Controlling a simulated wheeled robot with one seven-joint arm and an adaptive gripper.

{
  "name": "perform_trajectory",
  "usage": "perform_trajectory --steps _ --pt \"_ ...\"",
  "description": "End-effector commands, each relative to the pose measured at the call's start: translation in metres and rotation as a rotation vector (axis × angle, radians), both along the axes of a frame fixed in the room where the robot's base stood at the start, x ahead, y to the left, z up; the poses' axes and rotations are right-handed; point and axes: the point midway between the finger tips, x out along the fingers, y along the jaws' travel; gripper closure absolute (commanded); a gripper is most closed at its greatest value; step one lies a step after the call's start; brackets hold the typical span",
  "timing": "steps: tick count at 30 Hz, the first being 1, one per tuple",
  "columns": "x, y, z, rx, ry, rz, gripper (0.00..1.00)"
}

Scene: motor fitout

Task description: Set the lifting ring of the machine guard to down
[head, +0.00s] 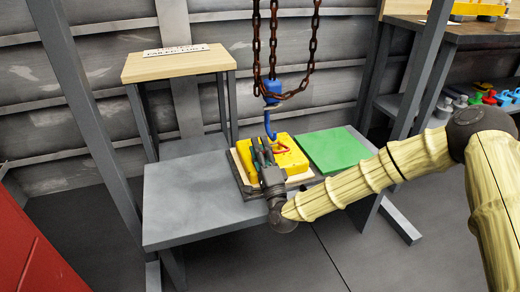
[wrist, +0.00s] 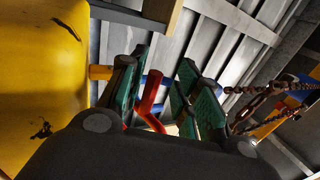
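The yellow machine guard (head: 260,143) lies on a board on the grey table, and fills the left of the wrist view (wrist: 40,75). Its red lifting ring (head: 281,148) shows as a small curve on top. In the wrist view the red ring (wrist: 149,96) stands between my green finger pads, with a visible gap to the right pad; contact with the left pad is unclear. My gripper (head: 263,143) is over the guard, and its fingers (wrist: 164,66) are apart. My gripper partly hides the guard and ring in the head view, so the ring's exact tilt is unclear.
A blue hook (head: 270,121) hangs on rusty chains (head: 273,50) just above the guard, close to my gripper. A green panel (head: 335,149) lies right of the guard. The table's left part (head: 190,190) is clear. A wooden-topped stand (head: 178,66) is behind.

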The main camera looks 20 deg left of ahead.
Motion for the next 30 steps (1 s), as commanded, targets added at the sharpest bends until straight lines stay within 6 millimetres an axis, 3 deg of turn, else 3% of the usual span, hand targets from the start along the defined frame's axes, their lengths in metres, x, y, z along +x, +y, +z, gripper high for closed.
perform_trajectory --steps 7,21,30 --pt "-0.009 -0.006 -0.006 -0.001 0.002 0.0 0.68" --pt "-0.07 -0.048 -0.039 0.0 0.002 0.0 0.68" --pt "-0.089 -0.06 -0.05 0.0 0.001 0.0 0.68"
